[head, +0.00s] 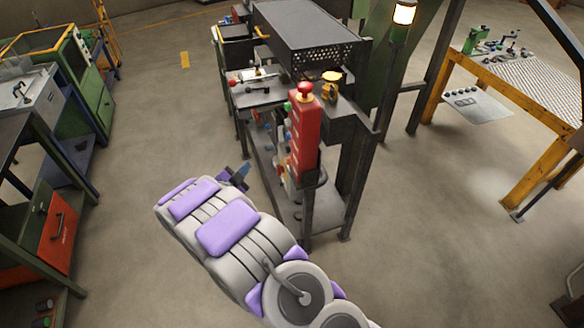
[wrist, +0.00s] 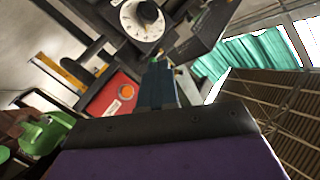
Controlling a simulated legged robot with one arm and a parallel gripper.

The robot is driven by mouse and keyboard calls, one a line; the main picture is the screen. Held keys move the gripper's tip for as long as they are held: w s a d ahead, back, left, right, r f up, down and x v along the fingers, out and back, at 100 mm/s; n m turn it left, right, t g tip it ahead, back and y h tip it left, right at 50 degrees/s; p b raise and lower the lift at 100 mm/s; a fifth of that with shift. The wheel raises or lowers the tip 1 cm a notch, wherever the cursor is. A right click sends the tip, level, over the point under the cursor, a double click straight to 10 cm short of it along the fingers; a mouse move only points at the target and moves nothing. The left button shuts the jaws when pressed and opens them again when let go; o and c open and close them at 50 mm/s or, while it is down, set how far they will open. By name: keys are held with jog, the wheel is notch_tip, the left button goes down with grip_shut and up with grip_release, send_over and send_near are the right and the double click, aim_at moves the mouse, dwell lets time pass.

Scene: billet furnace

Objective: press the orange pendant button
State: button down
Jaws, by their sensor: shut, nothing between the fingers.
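A tall red pendant box (head: 303,135) with a red mushroom knob on top stands upright at the front of the dark machine in the head view. Small coloured buttons show along its left side. In the wrist view, an orange round button (wrist: 127,91) sits on a red panel (wrist: 108,98) beside a white label. My gripper (head: 238,176) is in front and to the left of the pendant box in the head view, apart from it. In the wrist view, my gripper's dark fingers (wrist: 157,80) are together and empty, just right of the orange button; the gap in depth is unclear.
A white dial (wrist: 142,18) shows above the fingers. The dark metal stand (head: 315,215) and its posts lie right of my gripper. A green cabinet (head: 75,85) and a bench with an orange drawer (head: 58,232) stand left. Open floor lies between.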

aim_at(288, 161)
jog(key=w+d+h+b, duration=0.1)
jog(key=d+b, duration=0.2)
jog(key=d, duration=0.6)
jog(key=shift+f+b, duration=0.3)
jog(key=shift+f, duration=0.05)
dwell(0.6)
jog(key=shift+d, duration=0.1)
jog(key=shift+d, duration=0.25)
jog(key=shift+a, duration=0.1)
dwell(1.3)
jog(key=shift+w+d, duration=0.1)
jog(key=shift+d, duration=0.35)
